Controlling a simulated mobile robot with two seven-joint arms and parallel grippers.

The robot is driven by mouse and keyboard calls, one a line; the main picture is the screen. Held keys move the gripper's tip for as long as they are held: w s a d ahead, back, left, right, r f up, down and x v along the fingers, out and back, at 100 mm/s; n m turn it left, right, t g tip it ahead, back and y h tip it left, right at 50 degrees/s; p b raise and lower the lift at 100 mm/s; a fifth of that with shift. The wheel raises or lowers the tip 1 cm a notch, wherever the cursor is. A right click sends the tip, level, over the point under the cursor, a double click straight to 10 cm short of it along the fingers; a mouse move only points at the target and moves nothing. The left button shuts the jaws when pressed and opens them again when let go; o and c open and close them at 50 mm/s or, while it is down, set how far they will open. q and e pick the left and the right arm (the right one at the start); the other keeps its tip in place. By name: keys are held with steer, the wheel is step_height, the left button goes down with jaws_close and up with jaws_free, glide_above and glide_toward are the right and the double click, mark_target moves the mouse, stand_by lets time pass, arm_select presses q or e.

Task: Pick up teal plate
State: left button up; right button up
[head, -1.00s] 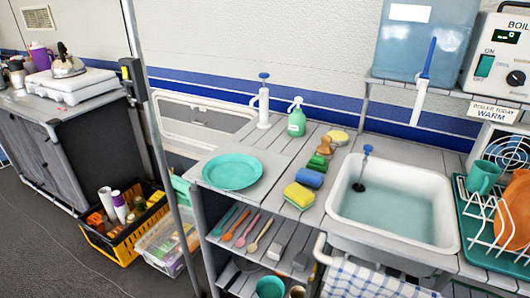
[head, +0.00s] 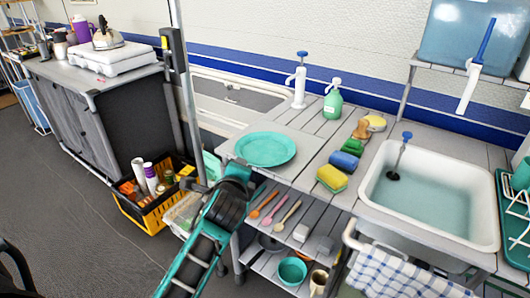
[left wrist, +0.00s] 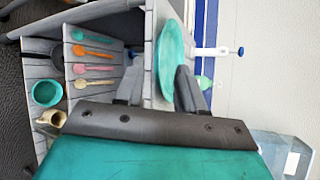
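The teal plate (head: 266,149) lies flat on the left end of the grey slatted counter (head: 312,124). My left gripper (head: 238,168) is at the counter's front left corner, just in front of the plate's near left rim. In the left wrist view my left gripper (left wrist: 160,86) is open, with its two fingers apart and nothing held. The plate also shows there edge-on (left wrist: 168,52), ahead of the fingers, and one finger overlaps its lower part. I cannot tell whether that finger touches it. My right gripper is in neither view.
Sponges (head: 332,178), a brush (head: 361,130) and a green soap bottle (head: 333,102) stand right of the plate, before the sink (head: 430,200). Utensils (head: 287,213) and a teal bowl (head: 292,271) are on shelves below. A thin pole (head: 187,110) rises left of the counter.

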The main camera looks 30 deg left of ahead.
arm_select(q)
steer(key=b+x, duration=0.1)
steer(key=x, duration=0.8)
steer(key=shift+a, duration=0.25)
steer(key=shift+w+r, duration=0.1)
jaws_close()
